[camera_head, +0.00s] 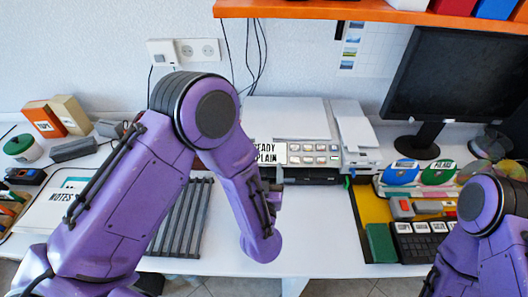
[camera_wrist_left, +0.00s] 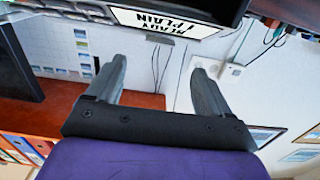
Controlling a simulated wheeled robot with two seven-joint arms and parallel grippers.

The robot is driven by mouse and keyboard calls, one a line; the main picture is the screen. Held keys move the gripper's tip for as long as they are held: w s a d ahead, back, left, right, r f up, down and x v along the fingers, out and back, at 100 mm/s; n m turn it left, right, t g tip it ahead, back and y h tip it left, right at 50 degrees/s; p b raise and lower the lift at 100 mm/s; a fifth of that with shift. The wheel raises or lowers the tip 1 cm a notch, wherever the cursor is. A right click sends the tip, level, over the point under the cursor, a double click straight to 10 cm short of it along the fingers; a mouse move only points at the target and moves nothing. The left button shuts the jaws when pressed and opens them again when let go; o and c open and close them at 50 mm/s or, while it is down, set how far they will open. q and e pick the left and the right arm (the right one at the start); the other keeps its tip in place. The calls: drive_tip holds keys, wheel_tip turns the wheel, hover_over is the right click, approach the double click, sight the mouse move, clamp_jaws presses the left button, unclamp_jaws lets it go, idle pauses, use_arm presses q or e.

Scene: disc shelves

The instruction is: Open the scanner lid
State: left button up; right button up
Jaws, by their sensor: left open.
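The scanner (camera_head: 308,133) is a wide white machine at the back of the white desk, with a row of buttons and a "READY PLAIN" display. Its flat pale lid (camera_head: 285,110) lies down on top. In the left wrist view, the display (camera_wrist_left: 165,22) and dark underside of the machine show upside down at the top. My left gripper (camera_wrist_left: 160,78) is open and empty, its two grey fingers reaching toward the machine's front. In the head view my left arm covers the scanner's left part, and the gripper is mostly hidden near the front. My right gripper is outside the frame.
An orange shelf (camera_head: 380,12) overhangs the back. A black monitor (camera_head: 455,75) stands at right, above colored discs and a yellow tray (camera_head: 375,210). A grey slotted rack (camera_head: 180,220) and boxes are at left. The desk front centre is clear.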

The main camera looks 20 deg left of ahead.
sight(264, 143)
use_arm(q)
drive_tip(key=p+x, duration=0.2)
drive_tip(key=x, duration=0.7)
drive_tip(key=shift+w+a+r, duration=0.1)
drive_tip(key=shift+w+a, duration=0.05)
drive_tip(key=shift+w, duration=0.4)
